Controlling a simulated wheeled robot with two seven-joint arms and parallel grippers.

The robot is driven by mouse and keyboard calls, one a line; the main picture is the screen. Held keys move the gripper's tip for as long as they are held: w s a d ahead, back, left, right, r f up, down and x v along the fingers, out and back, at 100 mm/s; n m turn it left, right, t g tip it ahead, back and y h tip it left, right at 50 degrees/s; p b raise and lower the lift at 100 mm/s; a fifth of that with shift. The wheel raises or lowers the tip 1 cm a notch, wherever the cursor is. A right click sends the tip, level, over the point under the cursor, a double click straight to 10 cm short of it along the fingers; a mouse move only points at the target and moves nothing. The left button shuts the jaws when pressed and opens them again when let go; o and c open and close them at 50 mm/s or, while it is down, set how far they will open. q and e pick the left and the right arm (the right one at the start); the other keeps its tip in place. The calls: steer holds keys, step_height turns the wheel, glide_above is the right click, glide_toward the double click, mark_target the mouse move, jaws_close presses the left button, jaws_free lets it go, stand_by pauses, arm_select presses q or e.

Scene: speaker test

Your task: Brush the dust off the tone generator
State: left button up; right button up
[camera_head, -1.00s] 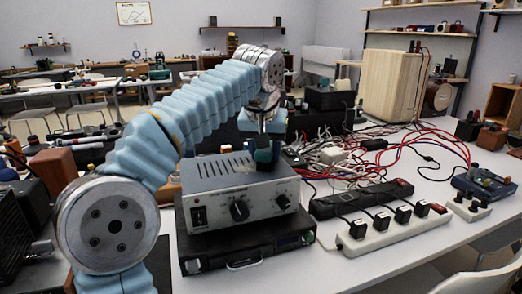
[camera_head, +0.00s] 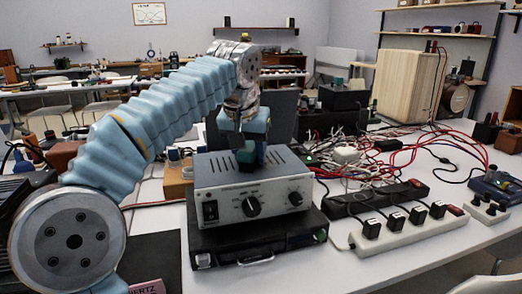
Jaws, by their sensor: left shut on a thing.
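The tone generator (camera_head: 228,207) is a grey metal box with a vented top, a switch and two dark knobs on its front. It sits on a flat black case (camera_head: 217,242) on the white table. My left gripper (camera_head: 247,150) points down over the rear middle of the generator's top. It is shut on a small dark thing, probably the brush, which is mostly hidden by the fingers. The thing is at or just above the top; I cannot tell whether it touches. No dust can be made out. My right gripper is out of view.
A wooden speaker box (camera_head: 405,85) stands at the back right. A pink label (camera_head: 148,287) lies in front left.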

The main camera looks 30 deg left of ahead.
mark_target(218, 166)
arm_select(q)
steer(key=shift+s+a, duration=1.3)
steer(key=shift+s, duration=0.15)
steer(key=shift+s+a, duration=1.25)
steer(key=shift+s, duration=0.2)
step_height(218, 166, up, 2)
steer(key=shift+r+p, duration=0.2)
steer(key=shift+p, duration=0.85)
steer(key=shift+r, duration=1.85)
steer(key=shift+r, duration=1.5)
